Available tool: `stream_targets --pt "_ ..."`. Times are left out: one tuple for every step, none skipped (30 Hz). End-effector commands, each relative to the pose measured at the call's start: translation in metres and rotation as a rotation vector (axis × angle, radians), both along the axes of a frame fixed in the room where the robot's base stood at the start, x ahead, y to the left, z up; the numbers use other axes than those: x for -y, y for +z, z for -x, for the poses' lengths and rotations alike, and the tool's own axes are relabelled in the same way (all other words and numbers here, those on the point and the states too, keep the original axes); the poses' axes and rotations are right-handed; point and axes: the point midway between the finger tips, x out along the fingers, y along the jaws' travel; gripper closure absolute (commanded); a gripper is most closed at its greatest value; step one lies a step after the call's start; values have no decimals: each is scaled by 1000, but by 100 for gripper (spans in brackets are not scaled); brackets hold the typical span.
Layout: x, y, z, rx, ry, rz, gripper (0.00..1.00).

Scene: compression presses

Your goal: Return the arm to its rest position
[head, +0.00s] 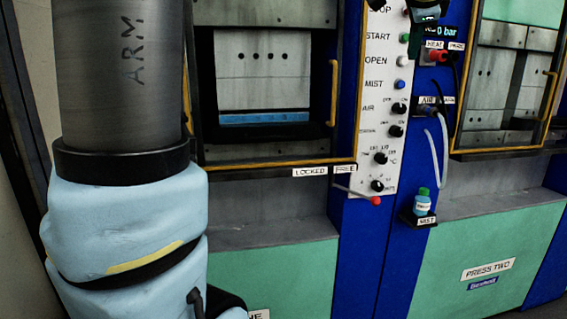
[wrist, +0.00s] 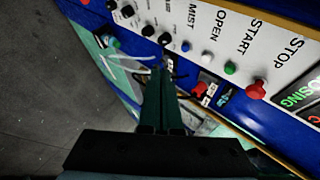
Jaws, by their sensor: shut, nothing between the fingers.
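My arm (head: 125,75), marked ARM, stands large along the left side of the head view. My gripper (wrist: 160,78) shows in the wrist view with its two dark green fingers together and nothing between them. It points toward the blue and white control panel front, and I cannot tell its exact distance from it. In the head view only a dark and pale blue part of my wrist shows at the top edge, partly cut off.
A white control panel (head: 378,100) carries several buttons and knobs. Press one's framed opening (head: 265,85) is left of it, press two (head: 505,85) right. A red-tipped lever (head: 375,200) juts out below. A small bottle (head: 422,203) stands on a bracket; hoses hang above. Grey floor (wrist: 45,95) is clear.

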Motion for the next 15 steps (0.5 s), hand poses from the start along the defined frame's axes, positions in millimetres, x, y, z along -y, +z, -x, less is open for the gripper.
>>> stream_targets --pt "-7 -10 -4 -22 20 3 100" --pt "-12 -18 -7 -37 35 7 100" --pt "-17 -27 -9 -57 55 13 100" --pt "-22 -35 -11 -75 70 19 100" --pt "-28 -43 -14 -91 88 24 100" --pt "-36 -54 -17 -115 114 34 100" --pt "-42 -63 -19 -135 135 40 100" --pt "-49 -72 -21 -156 157 48 100" --pt "-59 -86 -23 -185 191 60 100" --pt "-68 -97 -25 -210 219 70 100" --pt "-78 -109 -27 -236 251 82 100" --pt "-92 -127 -28 -275 300 98 100" --pt "-105 -142 -28 -308 342 115 100" --pt "-119 -158 -28 -342 389 132 100" --pt "-138 -180 -26 -391 459 157 100"
